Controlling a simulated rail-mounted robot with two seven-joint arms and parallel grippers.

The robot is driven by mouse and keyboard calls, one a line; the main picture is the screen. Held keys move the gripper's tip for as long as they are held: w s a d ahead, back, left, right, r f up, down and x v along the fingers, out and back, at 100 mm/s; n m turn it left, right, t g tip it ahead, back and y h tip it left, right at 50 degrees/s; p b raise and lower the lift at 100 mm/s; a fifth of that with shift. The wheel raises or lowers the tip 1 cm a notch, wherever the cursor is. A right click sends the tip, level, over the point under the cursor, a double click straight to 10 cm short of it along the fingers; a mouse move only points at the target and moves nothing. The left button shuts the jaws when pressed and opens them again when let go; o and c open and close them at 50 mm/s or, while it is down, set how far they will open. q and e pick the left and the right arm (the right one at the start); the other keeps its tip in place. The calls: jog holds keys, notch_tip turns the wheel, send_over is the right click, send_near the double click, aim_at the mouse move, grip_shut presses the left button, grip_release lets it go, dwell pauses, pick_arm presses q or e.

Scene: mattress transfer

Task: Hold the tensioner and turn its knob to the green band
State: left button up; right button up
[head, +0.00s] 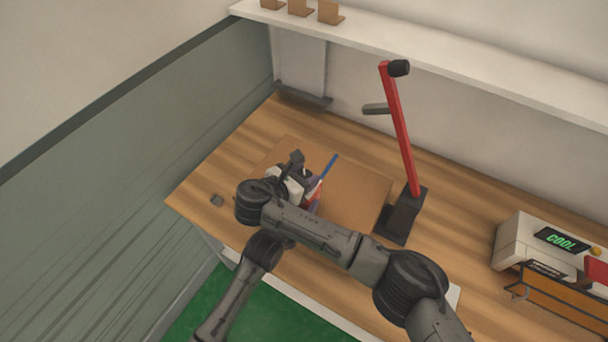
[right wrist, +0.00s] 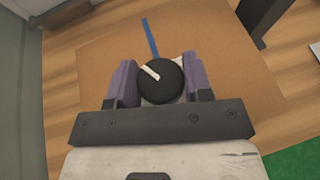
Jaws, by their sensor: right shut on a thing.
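The tensioner's round black knob (right wrist: 165,88) with a white pointer shows in the right wrist view. The pointer slants toward the upper left. A pale piece of the tensioner shows beside the knob; the rest is mostly hidden. My right gripper (right wrist: 159,82) has its purple fingers on both sides of the knob and is shut on it. In the head view my right gripper (head: 299,177) is above the brown board, partly covered by my right arm. My left arm comes in from the lower left and passes behind my right arm; its gripper is hidden. I cannot make out the green band.
A brown board (head: 352,200) lies on the wooden table (head: 455,215). A blue strip (head: 329,166) lies near the gripper. A tall red lever (head: 398,130) on a dark base stands to the right. A white box (head: 514,236) reading COOL stands far right.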

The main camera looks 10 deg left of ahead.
pick_arm(q)
jog(key=shift+r, duration=0.15)
pick_arm(e)
jog(key=o, duration=0.9)
jog(key=shift+o, duration=0.2)
jog(key=v, duration=1.2)
jog(key=shift+f, duration=0.1)
